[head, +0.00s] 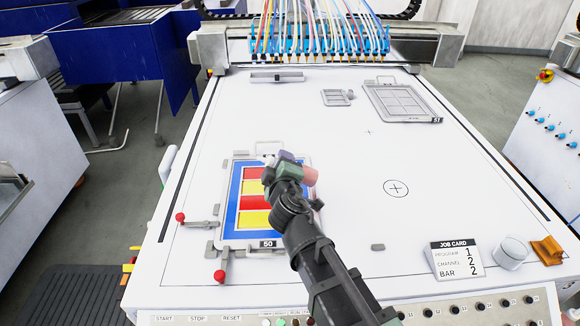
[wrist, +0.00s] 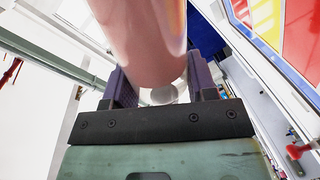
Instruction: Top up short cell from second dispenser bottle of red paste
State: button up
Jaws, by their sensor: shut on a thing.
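My gripper (head: 284,163) is shut on a pale pink bottle (head: 309,176) and holds it tilted above the far part of a framed tray (head: 228,205). In the wrist view the bottle (wrist: 140,40) sits between the two purple jaws (wrist: 160,90). The tray has a blue surround with red (head: 254,188) and yellow (head: 253,218) cells, and a label reading 50. The arm hides its right side. I cannot tell which cell is short, nor whether paste is flowing. Part of the tray (wrist: 275,25) shows in the wrist view.
Red-knobbed clamps (head: 219,275) stand at the tray's left and front. A nozzle row (head: 320,45) spans the back. Grey frames (head: 374,104) lie at back right. A job card (head: 455,260), white cylinder (head: 511,253) and orange-brown block (head: 547,250) stand front right. The table's middle right is clear.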

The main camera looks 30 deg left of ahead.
jog(key=shift+s+a+r+m+p, duration=0.35)
jog(key=shift+a+r+m, duration=0.35)
jog(key=shift+m, duration=0.3)
notch_tip(320, 180, up, 20)
jog(key=s+a+m+y+p, duration=0.1)
jog(key=m+y+p, duration=0.1)
jog(key=m+p, duration=0.7)
jog(key=p, duration=0.8)
jog(key=shift+s+a, duration=0.15)
jog(key=shift+a, duration=0.1)
jog(key=shift+s+f, duration=0.1)
